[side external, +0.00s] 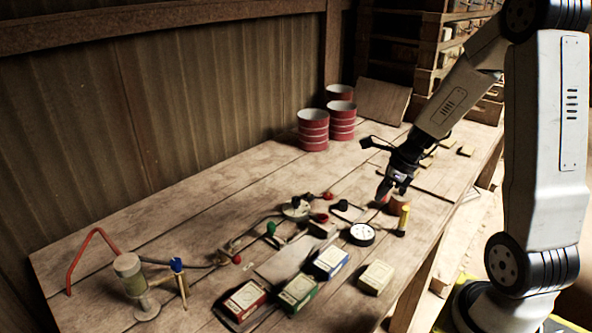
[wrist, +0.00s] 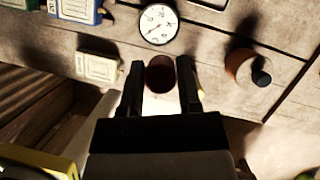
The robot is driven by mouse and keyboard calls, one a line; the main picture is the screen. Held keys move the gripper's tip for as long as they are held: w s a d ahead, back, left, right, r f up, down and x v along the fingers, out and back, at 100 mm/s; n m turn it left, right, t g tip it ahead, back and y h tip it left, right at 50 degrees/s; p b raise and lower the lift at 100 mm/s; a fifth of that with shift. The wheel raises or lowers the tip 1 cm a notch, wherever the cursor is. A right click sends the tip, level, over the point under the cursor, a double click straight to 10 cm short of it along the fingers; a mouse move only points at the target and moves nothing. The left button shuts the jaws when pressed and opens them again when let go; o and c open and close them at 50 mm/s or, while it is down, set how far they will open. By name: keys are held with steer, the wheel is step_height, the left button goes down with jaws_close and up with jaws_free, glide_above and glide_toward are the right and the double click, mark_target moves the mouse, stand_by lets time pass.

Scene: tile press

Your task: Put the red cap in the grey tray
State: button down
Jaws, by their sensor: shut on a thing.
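My gripper (side external: 384,196) is above the right part of the bench, beside a brown cylinder (side external: 398,205). In the wrist view, the two black fingers of my gripper (wrist: 161,82) are shut on a dark red round cap (wrist: 160,72). In the side view only a small reddish bit of the cap shows at the fingertips. A flat greyish panel (side external: 284,264) lies mid-bench behind the boxes; I cannot tell whether it is the grey tray.
A white dial gauge (side external: 362,234) and a yellow upright piece (side external: 403,221) stand near my gripper. Several small boxes, including a blue one (side external: 328,263) and a cream one (side external: 376,278), lie along the front. Red drums (side external: 313,130) stand at the back.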

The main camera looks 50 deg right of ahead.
steer(key=s, duration=0.1)
steer(key=s+a, duration=0.1)
steer(key=s, duration=0.1)
steer(key=shift+f, duration=0.1)
steer(key=shift+w, duration=0.15)
glide_toward(349, 214)
steer(key=shift+w+a+f, duration=0.6)
steer(key=shift+w+f, duration=0.05)
steer(key=shift+f, duration=0.1)
steer(key=shift+w+d+f, duration=0.15)
steer(key=shift+w+f, duration=0.15)
steer(key=shift+f, duration=0.1)
steer(key=shift+w+d+f, duration=0.1)
steer(key=shift+w+f, duration=0.2)
steer(key=shift+f, duration=1.55)
